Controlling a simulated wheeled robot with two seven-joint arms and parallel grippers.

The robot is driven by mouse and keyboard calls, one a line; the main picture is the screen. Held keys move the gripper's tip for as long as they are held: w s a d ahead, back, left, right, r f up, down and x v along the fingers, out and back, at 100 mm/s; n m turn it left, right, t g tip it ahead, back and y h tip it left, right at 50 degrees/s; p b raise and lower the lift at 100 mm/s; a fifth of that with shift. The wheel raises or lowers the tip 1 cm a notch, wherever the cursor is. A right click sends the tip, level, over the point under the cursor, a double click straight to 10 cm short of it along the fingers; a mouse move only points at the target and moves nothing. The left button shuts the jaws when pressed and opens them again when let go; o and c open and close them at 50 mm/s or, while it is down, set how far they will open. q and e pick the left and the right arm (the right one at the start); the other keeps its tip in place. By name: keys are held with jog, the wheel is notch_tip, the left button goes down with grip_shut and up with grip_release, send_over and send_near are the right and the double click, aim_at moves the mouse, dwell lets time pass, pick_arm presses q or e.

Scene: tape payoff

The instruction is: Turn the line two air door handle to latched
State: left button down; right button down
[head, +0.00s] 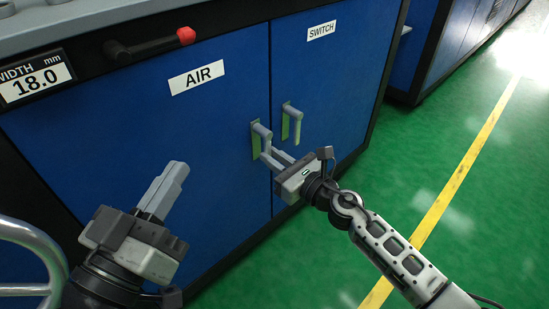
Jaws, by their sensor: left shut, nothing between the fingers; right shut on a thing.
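The blue door labelled AIR (135,130) is flush in the cabinet front. Its grey handle (261,129) sits on a green plate at the door's right edge. My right gripper (269,155) is shut on this handle, and its fingers hide the lower part. The handle hangs roughly downward, in line with its plate. The SWITCH door's handle (292,111) stands to the right on its own green plate, free of any gripper. My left gripper (179,168) is shut and empty, in front of the AIR door's lower left.
The blue SWITCH door (335,75) adjoins on the right. A black lever with a red knob (186,35) sticks out above the AIR label. A WIDTH display (35,80) reads 18.0 mm. A metal rail (30,235) is at lower left. Open green floor with a yellow line (455,180) lies right.

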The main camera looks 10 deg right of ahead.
jog(key=shift+d, duration=0.1)
jog(key=c, duration=1.4)
grip_release()
